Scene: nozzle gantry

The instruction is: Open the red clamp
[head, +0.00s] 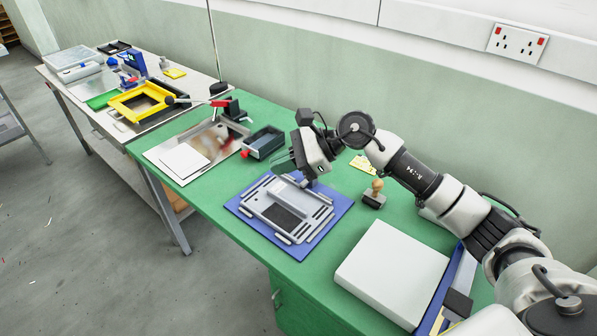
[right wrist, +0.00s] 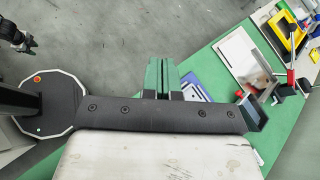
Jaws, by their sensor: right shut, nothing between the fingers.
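My right gripper (head: 284,160) is over the near bench, right of the clamp and above the blue mat. Its fingers (right wrist: 161,76) are together and empty. What looks like my left gripper (right wrist: 20,38) shows small and dark at the top left.
A dark grey tray (head: 263,142) with a red part sits between the clamp and my right arm. A grey frame (head: 287,210) lies on the blue mat (head: 335,209). A wooden-handled stamp (head: 374,194) and a white box (head: 390,270) stand nearer. A yellow frame (head: 140,102) lies beyond.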

